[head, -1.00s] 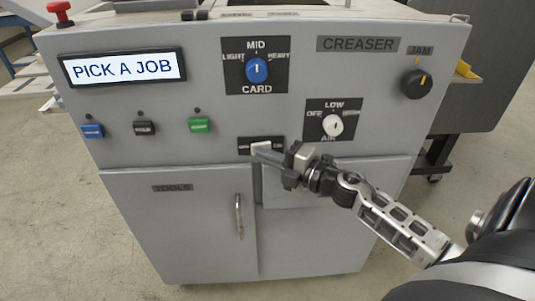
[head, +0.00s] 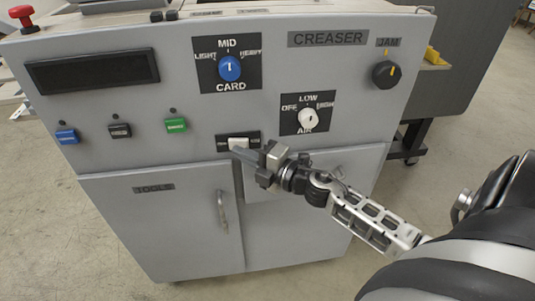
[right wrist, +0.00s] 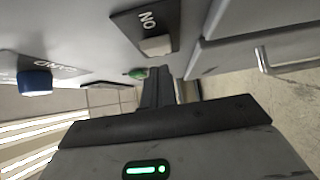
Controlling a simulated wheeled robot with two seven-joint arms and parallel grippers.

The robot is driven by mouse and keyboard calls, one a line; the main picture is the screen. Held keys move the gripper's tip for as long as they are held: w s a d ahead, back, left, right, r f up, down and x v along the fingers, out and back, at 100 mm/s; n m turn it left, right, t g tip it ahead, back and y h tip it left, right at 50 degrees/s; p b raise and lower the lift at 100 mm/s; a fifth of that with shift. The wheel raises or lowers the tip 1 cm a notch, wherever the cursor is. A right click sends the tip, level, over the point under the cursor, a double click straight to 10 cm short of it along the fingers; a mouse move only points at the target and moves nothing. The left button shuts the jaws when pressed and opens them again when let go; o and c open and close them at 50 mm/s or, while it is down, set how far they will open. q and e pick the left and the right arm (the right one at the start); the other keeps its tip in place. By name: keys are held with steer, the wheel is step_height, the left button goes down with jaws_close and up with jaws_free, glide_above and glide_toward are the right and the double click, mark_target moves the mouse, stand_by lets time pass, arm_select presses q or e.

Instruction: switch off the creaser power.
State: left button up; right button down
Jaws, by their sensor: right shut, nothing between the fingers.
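The creaser (head: 328,38) is a grey cabinet with a control panel on its front. Its power switch (head: 239,144) is a small white rocker on a dark plate in the panel's lower middle. The rocker (right wrist: 156,45) also shows in the right wrist view, beside the word ON; the far end of its plate is out of view. My right gripper (head: 240,152) is shut and empty, its tips just below the rocker; I cannot tell whether they touch. The display (head: 93,71) is dark. My left gripper is not in view.
A blue card knob (head: 230,68), a white air knob (head: 308,119) and a black jam knob (head: 385,74) stick out of the panel. Blue, black and green buttons (head: 176,125) sit to the left. A red stop button (head: 22,17) stands on top. A door handle (head: 222,212) protrudes below.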

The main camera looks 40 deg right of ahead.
arm_select(q)
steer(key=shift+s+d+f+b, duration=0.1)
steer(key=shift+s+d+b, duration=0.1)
steer(key=shift+b, duration=0.45)
arm_select(e)
steer(key=s, duration=1.2)
steer(key=shift+a, duration=0.2)
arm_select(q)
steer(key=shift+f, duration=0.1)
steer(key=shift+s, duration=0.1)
arm_select(e)
steer(key=s+a+f+m+g+h, duration=0.1)
steer(key=s+a+f+m+g, duration=0.2)
steer(key=a+f+m, duration=0.3)
steer(key=s+a+f+m+g+h, duration=0.2)
steer(key=a+f+m, duration=0.5)
steer(key=m, duration=0.6)
steer(key=s+f+g, duration=0.1)
steer(key=s, duration=0.1)
steer(key=shift+s+a+f+m, duration=0.15)
steer(key=shift+s+a+m, duration=0.15)
steer(key=shift+m, duration=0.1)
